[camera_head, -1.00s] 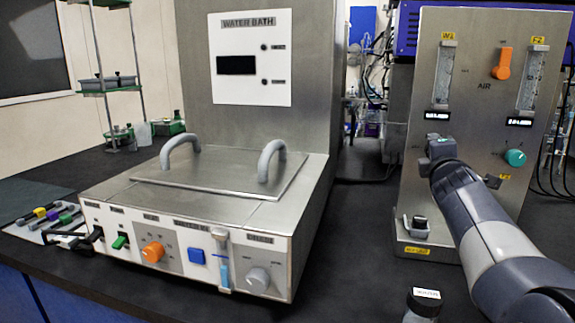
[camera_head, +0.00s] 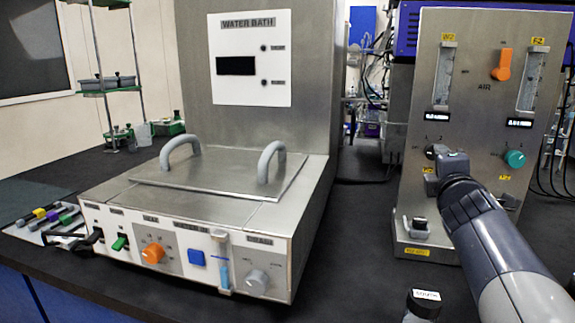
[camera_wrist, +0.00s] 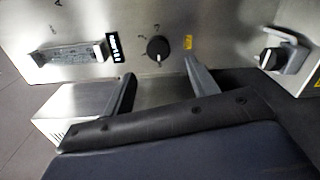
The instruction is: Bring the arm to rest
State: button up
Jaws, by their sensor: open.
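My arm (camera_head: 490,235) reaches up from the lower right in the head view. My gripper (camera_head: 437,176) is in front of the steel AIR panel (camera_head: 470,110), just below a black knob (camera_head: 431,151). In the wrist view my gripper (camera_wrist: 162,80) is open, its two fingers spread apart with nothing held. The black knob (camera_wrist: 157,48) shows beyond the gap between the fingertips, apart from them. The fingertips are partly hidden in the head view.
The panel also carries an orange handle (camera_head: 502,64), a teal knob (camera_head: 515,158) and two flow tubes. A small holder (camera_head: 416,229) juts out at its foot. A dark-capped bottle (camera_head: 423,304) stands at the front. The water bath (camera_head: 205,205) fills the left and middle.

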jog(key=w+d+m+p, duration=0.2)
jog(key=w+m+p, duration=0.5)
jog(key=m+p, duration=1)
jog(key=shift+w+r+m, duration=0.2)
jog(key=shift+m, duration=1)
